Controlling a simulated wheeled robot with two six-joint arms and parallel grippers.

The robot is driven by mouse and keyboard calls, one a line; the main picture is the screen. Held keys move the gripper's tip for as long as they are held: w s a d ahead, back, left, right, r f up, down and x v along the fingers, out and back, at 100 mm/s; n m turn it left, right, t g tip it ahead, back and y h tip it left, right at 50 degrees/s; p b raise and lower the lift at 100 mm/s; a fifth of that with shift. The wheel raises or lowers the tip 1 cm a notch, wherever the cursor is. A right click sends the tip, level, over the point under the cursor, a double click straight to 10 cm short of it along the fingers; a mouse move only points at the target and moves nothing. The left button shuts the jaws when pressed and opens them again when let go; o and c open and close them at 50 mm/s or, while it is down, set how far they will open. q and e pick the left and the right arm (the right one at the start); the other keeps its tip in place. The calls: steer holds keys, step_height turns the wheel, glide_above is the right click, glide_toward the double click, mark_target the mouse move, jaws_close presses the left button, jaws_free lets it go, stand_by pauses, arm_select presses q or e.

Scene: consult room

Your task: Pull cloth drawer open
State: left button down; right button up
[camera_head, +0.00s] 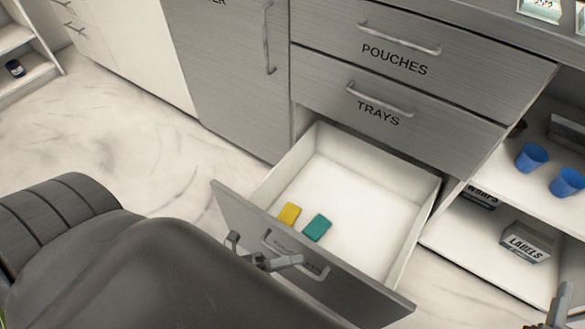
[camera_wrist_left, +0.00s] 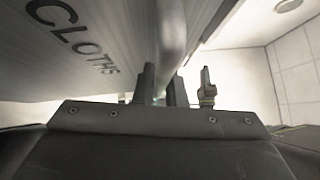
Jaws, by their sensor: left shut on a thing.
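The cloth drawer (camera_head: 330,255) is the bottom drawer of the grey cabinet and stands pulled well out, its white inside showing. A yellow cloth (camera_head: 289,214) and a teal cloth (camera_head: 317,228) lie in it near the front. My left gripper (camera_head: 265,262) is at the drawer's bar handle (camera_head: 312,268), shut on it. In the left wrist view the handle (camera_wrist_left: 172,40) runs between the fingers (camera_wrist_left: 160,85), with the word CLOTHS on the drawer front (camera_wrist_left: 75,50). Part of my right gripper (camera_head: 560,305) shows at the lower right edge; its fingertips are unclear.
Above are the shut TRAYS (camera_head: 400,105) and POUCHES (camera_head: 420,50) drawers. Open shelves at right hold blue cups (camera_head: 531,157) and a LABELS box (camera_head: 527,242). My large dark left arm covers the lower left. Pale marble floor (camera_head: 120,140) is clear left of the drawer.

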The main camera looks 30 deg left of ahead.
arm_select(q)
steer(key=c, duration=1.5)
jaws_free()
